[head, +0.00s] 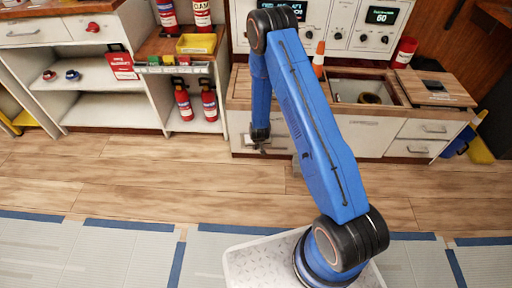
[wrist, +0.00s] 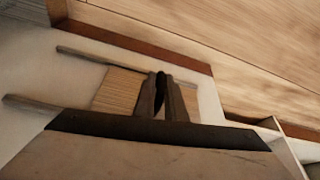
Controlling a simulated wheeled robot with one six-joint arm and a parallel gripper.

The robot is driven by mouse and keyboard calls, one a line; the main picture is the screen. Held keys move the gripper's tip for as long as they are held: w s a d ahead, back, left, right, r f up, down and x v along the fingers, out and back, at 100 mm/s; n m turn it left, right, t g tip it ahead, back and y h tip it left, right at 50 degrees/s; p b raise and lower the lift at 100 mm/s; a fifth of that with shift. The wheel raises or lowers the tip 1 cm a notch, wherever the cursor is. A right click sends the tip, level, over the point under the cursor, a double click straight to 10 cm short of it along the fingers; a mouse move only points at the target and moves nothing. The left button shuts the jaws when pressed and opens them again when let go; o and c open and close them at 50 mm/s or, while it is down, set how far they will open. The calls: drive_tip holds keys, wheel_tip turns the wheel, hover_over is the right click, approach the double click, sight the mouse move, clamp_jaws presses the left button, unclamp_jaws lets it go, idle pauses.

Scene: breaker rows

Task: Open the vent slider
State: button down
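My gripper (head: 260,146) is low at the front of the white cabinet under the counter, left of its drawers. The wrist view shows the two dark fingers (wrist: 161,82) with their tips close together. They are in front of a beige slatted panel (wrist: 120,91) between two long grey rails, which I take for the vent slider. A narrow dark patch lies between the fingers; I cannot tell whether it is a tab or a gap. In the head view, my gripper and arm partly cover the pale vent area (head: 277,144).
White drawers (head: 375,128) are to the right of the gripper. Open shelves (head: 100,103) and red extinguishers (head: 209,104) stand to the left. The wooden floor (head: 150,182) in front is clear.

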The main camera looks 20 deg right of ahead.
drive_tip(key=s+d, duration=0.2)
drive_tip(key=d, duration=0.6)
drive_tip(key=shift+s, duration=0.3)
drive_tip(key=shift+d, duration=0.15)
drive_tip(key=c, duration=1.8)
unclamp_jaws()
drive_tip(key=shift+c, duration=0.2)
drive_tip(key=shift+r, duration=0.1)
drive_tip(key=d+v, duration=0.1)
drive_tip(key=v, duration=1.6)
drive_tip(key=shift+s+a, duration=0.15)
drive_tip(key=shift+a, duration=0.3)
drive_tip(key=shift+r, duration=0.1)
